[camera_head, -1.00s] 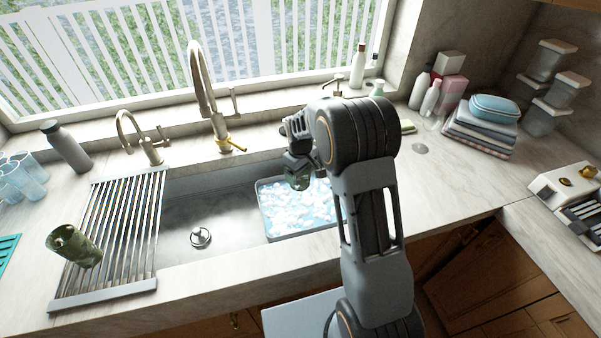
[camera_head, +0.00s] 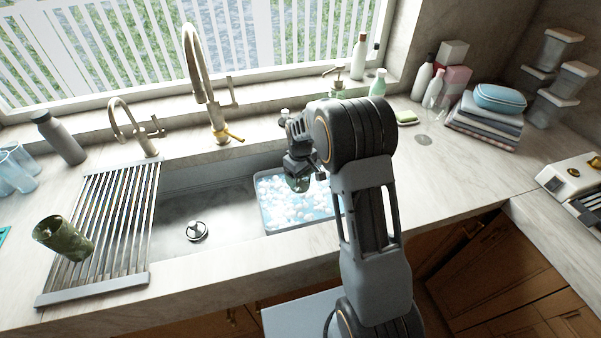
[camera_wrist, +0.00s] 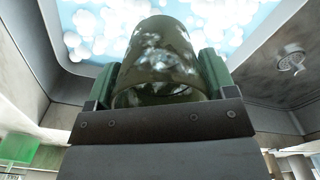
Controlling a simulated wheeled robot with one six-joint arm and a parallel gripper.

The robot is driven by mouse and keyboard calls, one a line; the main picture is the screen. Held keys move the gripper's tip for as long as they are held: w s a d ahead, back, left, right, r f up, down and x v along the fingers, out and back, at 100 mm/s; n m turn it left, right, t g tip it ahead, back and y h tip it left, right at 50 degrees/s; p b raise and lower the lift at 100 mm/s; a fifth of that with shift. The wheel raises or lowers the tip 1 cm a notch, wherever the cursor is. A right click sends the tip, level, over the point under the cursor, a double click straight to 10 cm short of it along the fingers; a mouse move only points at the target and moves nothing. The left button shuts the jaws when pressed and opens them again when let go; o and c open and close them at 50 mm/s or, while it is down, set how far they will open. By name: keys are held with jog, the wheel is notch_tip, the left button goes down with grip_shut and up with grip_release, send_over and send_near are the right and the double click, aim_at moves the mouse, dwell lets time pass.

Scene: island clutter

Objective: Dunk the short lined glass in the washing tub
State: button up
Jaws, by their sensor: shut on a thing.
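My gripper (camera_head: 298,180) is shut on a dark green, see-through glass (camera_wrist: 158,60). In the wrist view the glass sits between the two green finger pads, with its rounded side facing the camera. Its lines cannot be made out. The washing tub (camera_head: 282,231) is a pale tray in the right part of the sink, filled with bluish water and white suds. The glass is over the tub in the head view; whether it touches the water cannot be told. The arm hides the tub's right side. Suds (camera_wrist: 95,25) show behind the glass in the wrist view.
A second dark green glass (camera_head: 64,238) lies tilted on the drying rack (camera_head: 110,215) at left. The faucet (camera_head: 205,85) stands behind the sink. Bottles, a soap dish (camera_head: 407,118) and folded towels (camera_head: 484,125) are on the right counter.

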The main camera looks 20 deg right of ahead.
jog(key=b, duration=0.5)
send_over(300, 208)
notch_tip(300, 208, down, 8)
jog(key=shift+f, duration=0.1)
jog(key=shift+f+b, duration=1.65)
jog(key=shift+f, duration=0.45)
jog(key=shift+a, duration=0.55)
jog(key=shift+d, duration=0.1)
jog(key=shift+d, duration=1.1)
